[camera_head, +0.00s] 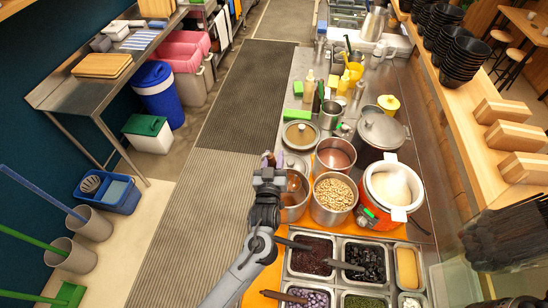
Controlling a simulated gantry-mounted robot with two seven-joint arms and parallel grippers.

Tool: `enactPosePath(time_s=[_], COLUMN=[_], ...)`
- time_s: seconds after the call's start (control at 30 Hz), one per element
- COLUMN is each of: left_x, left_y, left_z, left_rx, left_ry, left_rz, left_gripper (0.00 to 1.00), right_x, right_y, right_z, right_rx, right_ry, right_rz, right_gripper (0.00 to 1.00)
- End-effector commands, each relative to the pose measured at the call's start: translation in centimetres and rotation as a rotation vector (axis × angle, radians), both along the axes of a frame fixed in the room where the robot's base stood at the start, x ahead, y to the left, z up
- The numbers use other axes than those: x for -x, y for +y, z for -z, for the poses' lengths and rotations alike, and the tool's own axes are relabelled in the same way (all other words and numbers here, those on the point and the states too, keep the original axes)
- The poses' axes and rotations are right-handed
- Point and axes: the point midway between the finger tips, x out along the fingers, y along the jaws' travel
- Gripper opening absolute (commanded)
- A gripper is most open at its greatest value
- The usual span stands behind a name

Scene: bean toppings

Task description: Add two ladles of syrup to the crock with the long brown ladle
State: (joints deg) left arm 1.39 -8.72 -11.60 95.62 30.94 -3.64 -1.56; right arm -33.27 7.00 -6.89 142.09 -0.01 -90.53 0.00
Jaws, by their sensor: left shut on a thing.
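My left gripper (270,172) points away from me at the left edge of the counter, by a steel pot of brown liquid (296,187). It is shut on a thin brown piece (268,156), which looks like the handle of the long brown ladle. The ladle's bowl is hidden or too small to make out. A round orange-rimmed vessel with pale contents (390,183), which may be the crock, stands to the right with white cloths on its rim. My right gripper is not in view.
A pot of beans (333,196) stands between the brown-liquid pot and the pale vessel. A pot of reddish liquid (335,155) and a lidded pot (382,130) stand behind. Topping trays (340,268) with dark-handled scoops fill the near counter.

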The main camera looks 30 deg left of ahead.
Motion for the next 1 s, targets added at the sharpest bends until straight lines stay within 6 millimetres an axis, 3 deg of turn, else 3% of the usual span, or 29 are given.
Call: enactPosePath(time_s=[0.03,0.37,1.0], left_x=[0.0,0.0,0.0], left_y=[0.0,0.0,0.0], left_z=[1.1,4.7,11.3], left_rx=[0.000,0.000,0.001], left_ry=[-0.001,-0.001,-0.001], left_rz=[0.000,0.000,-0.001], left_gripper=[0.00,0.00,0.00], right_x=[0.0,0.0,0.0], right_y=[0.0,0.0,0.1], right_z=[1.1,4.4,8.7], right_rx=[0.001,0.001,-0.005], right_ry=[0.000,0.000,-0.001], right_rz=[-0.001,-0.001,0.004], right_gripper=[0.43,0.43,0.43])
